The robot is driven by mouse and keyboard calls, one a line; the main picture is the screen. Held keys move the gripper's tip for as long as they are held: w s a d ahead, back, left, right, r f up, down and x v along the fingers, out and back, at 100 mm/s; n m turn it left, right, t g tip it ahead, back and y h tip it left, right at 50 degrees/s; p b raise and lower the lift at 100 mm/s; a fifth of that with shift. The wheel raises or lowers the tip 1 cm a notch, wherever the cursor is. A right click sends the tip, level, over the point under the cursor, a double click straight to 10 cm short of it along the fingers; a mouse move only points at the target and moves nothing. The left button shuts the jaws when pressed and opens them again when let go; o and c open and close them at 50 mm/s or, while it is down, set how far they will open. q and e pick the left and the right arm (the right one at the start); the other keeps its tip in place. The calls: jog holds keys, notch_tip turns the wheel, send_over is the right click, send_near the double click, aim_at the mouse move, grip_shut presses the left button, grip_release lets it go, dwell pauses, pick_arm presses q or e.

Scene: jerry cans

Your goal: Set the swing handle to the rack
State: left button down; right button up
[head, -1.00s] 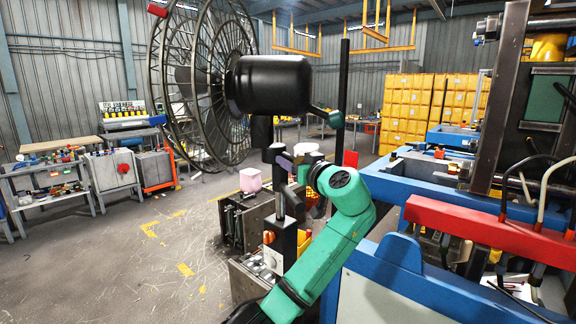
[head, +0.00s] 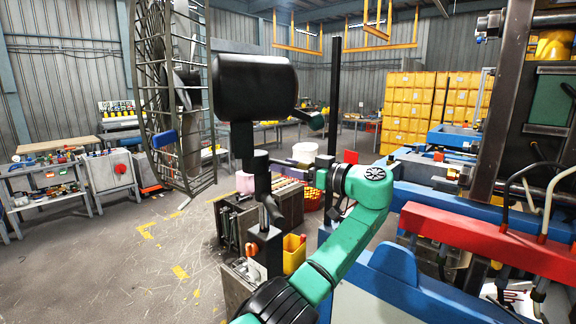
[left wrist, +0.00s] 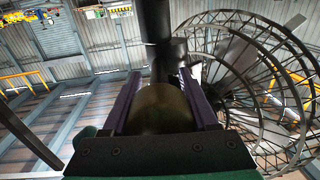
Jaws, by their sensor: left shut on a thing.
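A large black drum (head: 256,88) with a wire-caged fan (head: 175,95) to its left stands in the middle of the head view. A dark upright stem (head: 243,142) runs down below the drum. My left gripper (head: 285,163) reaches the stem's lower part from the right. In the left wrist view, its two purple fingers are shut on an olive-coloured round piece (left wrist: 162,108), which I take to be the swing handle. A black post stands just beyond the fingers. The exact grip is too small to see in the head view. I cannot pick out the rack with certainty. My right gripper is not in view.
A blue machine (head: 395,265) with a red bar (head: 490,240) fills the right. A yellow bin (head: 293,253) and a dark cabinet (head: 287,200) stand below the gripper. Stacked yellow boxes (head: 420,105) are behind. The floor at left is open.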

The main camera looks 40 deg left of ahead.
pick_arm(q)
jog(key=shift+r, duration=0.1)
jog(key=shift+c, duration=0.9)
grip_release()
jog(key=shift+w, duration=0.1)
jog(key=shift+w+a, duration=0.1)
jog(key=shift+f, duration=0.2)
jog(key=shift+d, duration=0.35)
jog(key=d+b, duration=0.1)
jog(key=d, duration=1.2)
jog(key=shift+s+d, duration=0.2)
jog(key=shift+d, duration=0.2)
